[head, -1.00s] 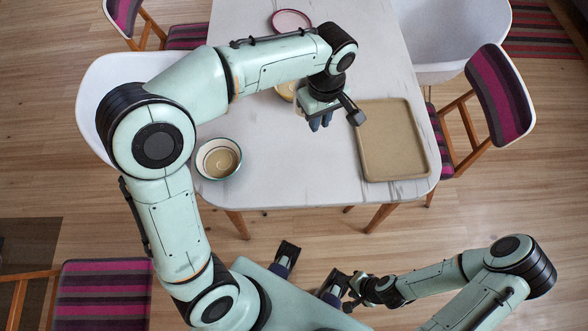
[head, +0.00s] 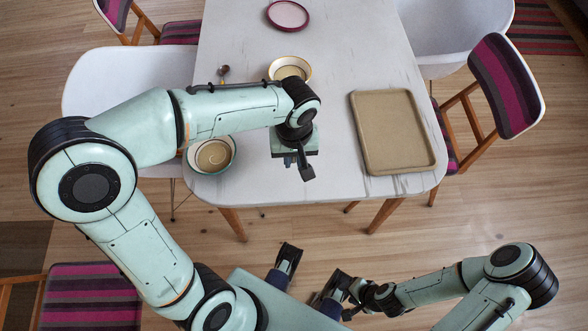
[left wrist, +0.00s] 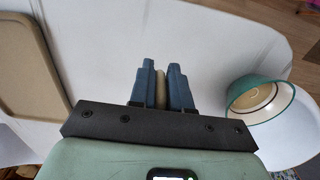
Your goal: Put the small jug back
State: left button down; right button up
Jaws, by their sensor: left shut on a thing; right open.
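My left gripper (head: 291,160) is over the near part of the white table (head: 345,185), between the tray and a teal-rimmed bowl. In the left wrist view its blue fingers (left wrist: 161,88) are shut on a narrow beige piece (left wrist: 161,90). It could be part of the small jug, but the rest is hidden by the gripper and I cannot tell its shape. No whole jug shows in either view. My right gripper (head: 352,298) is open and low in front of my body, away from the table.
The tan tray (head: 393,132) is empty on the table's right side. The teal-rimmed bowl (head: 212,155) stands at the near left, partly behind my left arm. A yellow-rimmed bowl (head: 290,68) and a pink-rimmed plate (head: 287,15) are farther back. Chairs flank the table.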

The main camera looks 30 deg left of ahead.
pick_arm(q)
jog(key=shift+f+b, duration=0.6)
jog(key=shift+f, duration=2.8)
jog(key=c, duration=1.5)
grip_release()
jog(key=shift+f, duration=0.2)
jog(key=o, duration=0.4)
jog(key=shift+r, duration=0.15)
notch_tip(320, 180, up, 12)
jog(key=p, duration=0.2)
jog(key=shift+d+r+p, duration=0.1)
jog(key=shift+p, duration=0.2)
